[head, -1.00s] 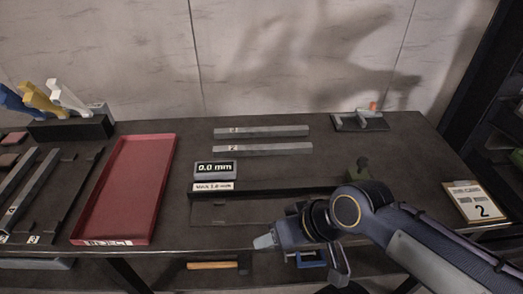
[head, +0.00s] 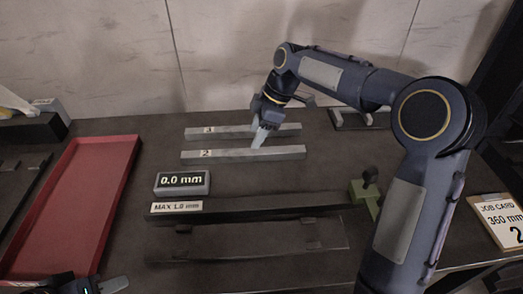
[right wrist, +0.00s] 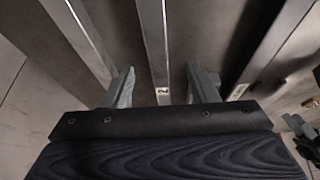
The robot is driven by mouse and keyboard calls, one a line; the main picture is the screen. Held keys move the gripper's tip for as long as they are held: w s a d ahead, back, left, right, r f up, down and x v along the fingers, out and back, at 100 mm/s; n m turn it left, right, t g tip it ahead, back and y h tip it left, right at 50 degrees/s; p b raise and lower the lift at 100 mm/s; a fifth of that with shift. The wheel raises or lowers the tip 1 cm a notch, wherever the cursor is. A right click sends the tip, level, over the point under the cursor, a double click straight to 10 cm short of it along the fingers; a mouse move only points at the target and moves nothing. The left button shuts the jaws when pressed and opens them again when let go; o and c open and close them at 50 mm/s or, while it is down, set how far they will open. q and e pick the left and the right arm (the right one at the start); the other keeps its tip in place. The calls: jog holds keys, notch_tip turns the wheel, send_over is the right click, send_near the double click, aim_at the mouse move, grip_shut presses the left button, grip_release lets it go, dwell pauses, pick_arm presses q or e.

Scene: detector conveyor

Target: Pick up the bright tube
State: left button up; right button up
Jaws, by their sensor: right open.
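Two long light-grey metal tubes lie parallel on the dark table. The nearer one, labelled 2 (head: 215,154), is the one under my right gripper (head: 258,136); the far tube (head: 215,132) lies behind it. I cannot tell from colour which is the brighter. In the right wrist view my right gripper (right wrist: 160,88) is open, with one finger on each side of tube 2 (right wrist: 156,45), nothing gripped. The far tube (right wrist: 82,35) lies outside the left finger. My left gripper (head: 95,286) shows only partly at the bottom left edge; its jaws are unclear.
A red tray (head: 75,205) lies on the left. A display reading 0.0 mm (head: 183,183) stands before the tubes, near a dark gauge bar (head: 270,205) with a green block (head: 365,195). A job card (head: 500,220) is at right. A wall stands behind.

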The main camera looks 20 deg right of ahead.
aim_at(245, 151)
jog(key=x, duration=0.7)
jog(key=shift+w+a+f, duration=0.25)
jog(key=shift+w+f, duration=0.05)
jog(key=shift+c, duration=0.3)
jog(key=shift+r, duration=0.1)
grip_shut()
